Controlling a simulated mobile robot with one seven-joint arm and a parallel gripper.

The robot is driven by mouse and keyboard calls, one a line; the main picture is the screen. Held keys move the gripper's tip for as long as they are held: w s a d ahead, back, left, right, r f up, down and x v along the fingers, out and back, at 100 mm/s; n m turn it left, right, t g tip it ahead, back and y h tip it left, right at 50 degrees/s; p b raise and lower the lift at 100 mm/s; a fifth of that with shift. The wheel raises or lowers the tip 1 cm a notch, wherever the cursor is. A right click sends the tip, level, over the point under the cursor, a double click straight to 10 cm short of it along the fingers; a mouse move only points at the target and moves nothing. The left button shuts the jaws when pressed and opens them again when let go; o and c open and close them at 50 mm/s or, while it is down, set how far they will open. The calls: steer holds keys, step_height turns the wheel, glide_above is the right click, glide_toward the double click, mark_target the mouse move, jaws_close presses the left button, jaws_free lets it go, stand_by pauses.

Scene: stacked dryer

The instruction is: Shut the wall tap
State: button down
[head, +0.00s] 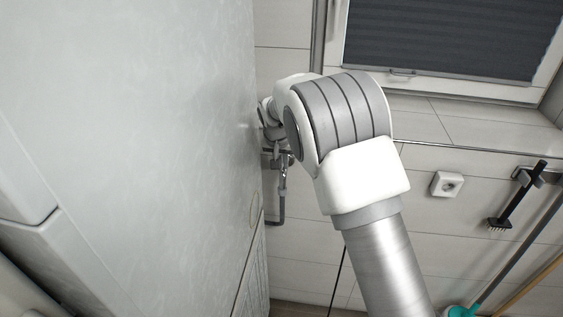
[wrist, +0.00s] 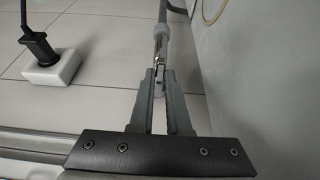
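The wall tap (head: 284,178) is a small metal fitting on the tiled wall, in the narrow gap beside the large pale appliance panel. In the wrist view the tap (wrist: 160,62) lies straight ahead of the fingertips, with a grey hose or pipe running on from it. My gripper (wrist: 160,80) has a narrow gap between its two grey fingers, and a small metal part of the tap shows at the tips. I cannot tell whether the fingers touch it. In the head view my arm hides most of the gripper, and the tap handle's position is unclear.
The pale appliance panel (head: 150,130) stands close on the left of my arm. A white wall socket (head: 447,184), a black brush (head: 518,195) and long-handled tools (head: 520,250) are on the right. A window with a dark blind (head: 450,38) is above.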

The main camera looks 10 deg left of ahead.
stand_by(0.4)
steer(key=w+d+n+g+y, duration=0.4)
steer(key=w+d+n, duration=0.1)
steer(key=n, duration=1.1)
stand_by(0.3)
steer(key=shift+d, duration=0.1)
stand_by(0.4)
steer(key=c, duration=0.9)
jaws_free()
steer(key=shift+r, duration=0.1)
